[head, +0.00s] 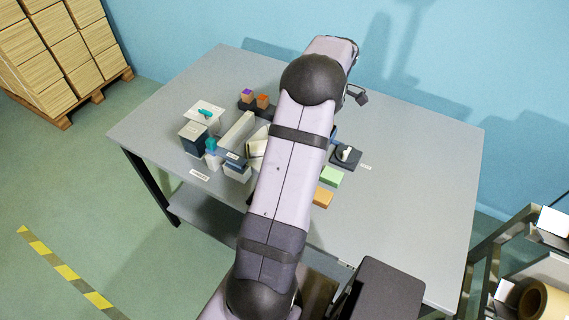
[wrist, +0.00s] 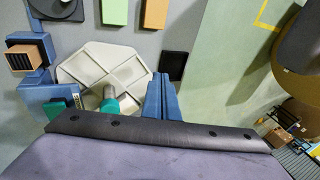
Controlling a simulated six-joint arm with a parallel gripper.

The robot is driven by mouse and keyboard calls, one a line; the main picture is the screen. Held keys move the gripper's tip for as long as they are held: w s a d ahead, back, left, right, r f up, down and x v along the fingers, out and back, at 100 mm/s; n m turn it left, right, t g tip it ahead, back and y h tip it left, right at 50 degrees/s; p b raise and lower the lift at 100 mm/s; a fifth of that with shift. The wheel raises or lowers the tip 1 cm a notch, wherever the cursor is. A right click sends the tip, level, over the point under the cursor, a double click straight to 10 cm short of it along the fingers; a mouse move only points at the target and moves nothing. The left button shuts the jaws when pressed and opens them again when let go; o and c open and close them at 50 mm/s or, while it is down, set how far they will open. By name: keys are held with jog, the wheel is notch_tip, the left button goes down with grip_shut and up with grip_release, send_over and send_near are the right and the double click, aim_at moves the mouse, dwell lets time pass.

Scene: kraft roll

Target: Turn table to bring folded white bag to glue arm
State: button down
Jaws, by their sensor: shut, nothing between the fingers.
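A pale, many-sided turntable (wrist: 128,62) with raised dividers lies below my gripper in the wrist view. In the head view, a cream edge (head: 256,148) that may be part of it shows beside my arm. A teal-ended cylinder (wrist: 109,104) stands over its near left part. My gripper (wrist: 160,78) is shut and empty, its blue fingers together at the turntable's right edge; I cannot tell whether they touch it. In the head view my arm hides the gripper and most of the turntable. I cannot make out the folded white bag or identify the glue arm for certain.
Green (head: 332,176) and orange (head: 322,196) blocks lie right of my arm, near a black device (head: 345,158) with a white knob. A dark box (head: 193,138) and a white plate (head: 203,122) stand left. The grey table's (head: 420,180) right side is clear.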

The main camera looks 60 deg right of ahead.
jog(key=w+f+n, duration=0.1)
jog(key=n, duration=0.1)
jog(key=w+d+f+n+t+h, duration=0.1)
jog(key=n, duration=0.2)
jog(key=w+d+f+n, duration=0.1)
jog(key=n, duration=0.1)
jog(key=shift+w+f+n+t, duration=0.2)
jog(key=shift+f+n+t, duration=0.1)
jog(key=shift+n, duration=0.1)
jog(key=shift+a, duration=0.1)
jog(key=shift+p+x, duration=1.8)
jog(key=shift+x, duration=3.15)
jog(key=shift+w+a+f+m+t+h+b, duration=0.15)
jog(key=shift+w+m+h+b, duration=0.25)
jog(key=shift+m+b, duration=0.3)
jog(key=shift+w+a+r+m+t+h+b, duration=0.1)
jog(key=shift+w+m+t+h+b, duration=0.1)
jog(key=shift+w+m+b, duration=0.45)
